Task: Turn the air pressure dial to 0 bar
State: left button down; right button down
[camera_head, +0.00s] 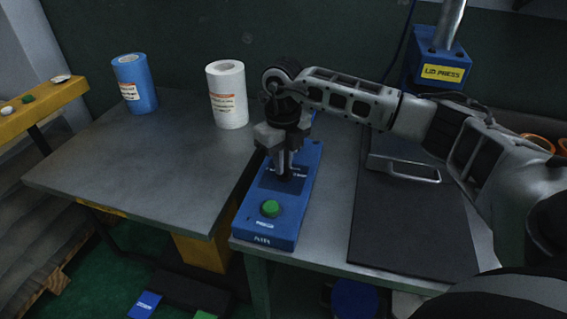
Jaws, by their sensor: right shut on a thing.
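A blue control box (275,226) lies on the grey table, with a green button (270,208) near its front end. My right gripper (287,172) reaches down from above onto the middle of the box. Its fingers are shut on a small dark knob, which I take to be the air pressure dial; the fingers hide most of it. The dial's pointer and scale cannot be read. My left gripper is not in view.
A blue roll (134,84) and a white roll (227,95) stand on the left table (110,165). A blue lid press (437,68) stands at the back right. A dark board (410,220) with a metal handle (403,170) lies right of the box.

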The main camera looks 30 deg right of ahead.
jog(key=shift+n, duration=1)
jog(key=shift+r, duration=0.1)
jog(key=c, duration=1.5)
grip_release()
notch_tip(320, 180, up, 16)
jog(key=shift+b, duration=0.4)
